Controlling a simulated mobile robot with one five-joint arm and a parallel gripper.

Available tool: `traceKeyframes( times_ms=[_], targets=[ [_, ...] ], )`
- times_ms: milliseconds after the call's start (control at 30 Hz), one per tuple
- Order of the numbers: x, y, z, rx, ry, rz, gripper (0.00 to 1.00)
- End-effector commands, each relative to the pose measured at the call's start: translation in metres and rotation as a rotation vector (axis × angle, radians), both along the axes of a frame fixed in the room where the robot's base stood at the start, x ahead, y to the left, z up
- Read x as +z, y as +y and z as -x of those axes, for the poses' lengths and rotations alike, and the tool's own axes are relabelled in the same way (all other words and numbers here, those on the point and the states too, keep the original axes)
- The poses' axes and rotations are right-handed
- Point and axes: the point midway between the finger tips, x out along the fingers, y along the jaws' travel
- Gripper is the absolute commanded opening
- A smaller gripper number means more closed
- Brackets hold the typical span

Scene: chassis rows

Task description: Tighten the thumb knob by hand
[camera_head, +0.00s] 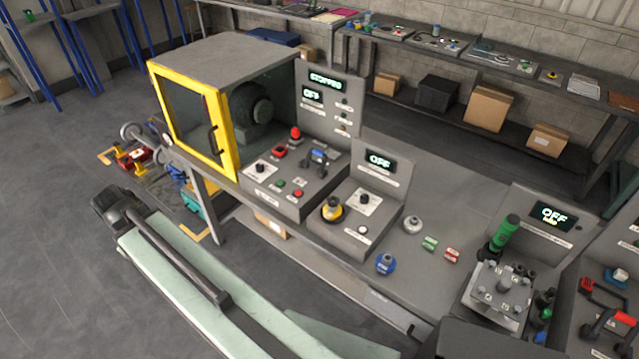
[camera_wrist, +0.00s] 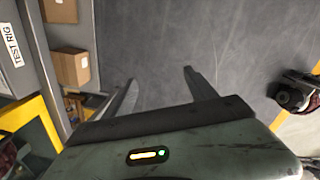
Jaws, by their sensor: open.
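I cannot tell which part is the thumb knob. In the head view, a blue-based knob (camera_head: 385,263) and a grey round knob (camera_head: 412,224) stand on the grey bench top. A yellow-ringed black knob (camera_head: 332,209) is on the middle console. In the wrist view my gripper (camera_wrist: 158,92) is open, its two dark fingers apart with nothing between them, over grey floor. No knob is near the fingers there. My pale green arm crosses the lower left of the head view, away from the knobs; I cannot make out the fingers there.
A yellow-framed machine enclosure (camera_head: 228,135) stands on the bench at left. A green-handled fixture (camera_head: 503,235) is at right. Small green (camera_head: 430,243) and red (camera_head: 452,255) parts lie between. Cardboard boxes (camera_wrist: 70,66) show in the wrist view. Floor at left is open.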

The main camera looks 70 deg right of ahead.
Motion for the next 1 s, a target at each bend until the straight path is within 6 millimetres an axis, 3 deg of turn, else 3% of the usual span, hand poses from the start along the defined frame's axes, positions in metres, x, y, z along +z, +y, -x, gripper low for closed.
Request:
traceKeyframes(
  times_ms=[33, 100, 167, 200, 300, 400, 500, 633, 733, 1000],
  targets=[
    [0.006, -0.052, 0.011, 0.022, 0.017, 0.025, 0.66],
    [0.01, -0.116, 0.035, 0.079, 0.051, 0.055, 0.66],
    [0.014, -0.168, 0.061, 0.129, 0.087, 0.076, 0.66],
    [0.017, -0.201, 0.081, 0.161, 0.113, 0.087, 0.66],
    [0.024, -0.277, 0.141, 0.241, 0.187, 0.1, 0.66],
    [0.031, -0.334, 0.204, 0.312, 0.261, 0.094, 0.66],
    [0.036, -0.372, 0.258, 0.37, 0.319, 0.076, 0.66],
    [0.04, -0.396, 0.301, 0.417, 0.363, 0.055, 0.66],
    [0.041, -0.401, 0.314, 0.435, 0.376, 0.047, 0.66],
    [0.029, -0.403, 0.317, 0.439, 0.377, 0.047, 0.66]
  ],
)
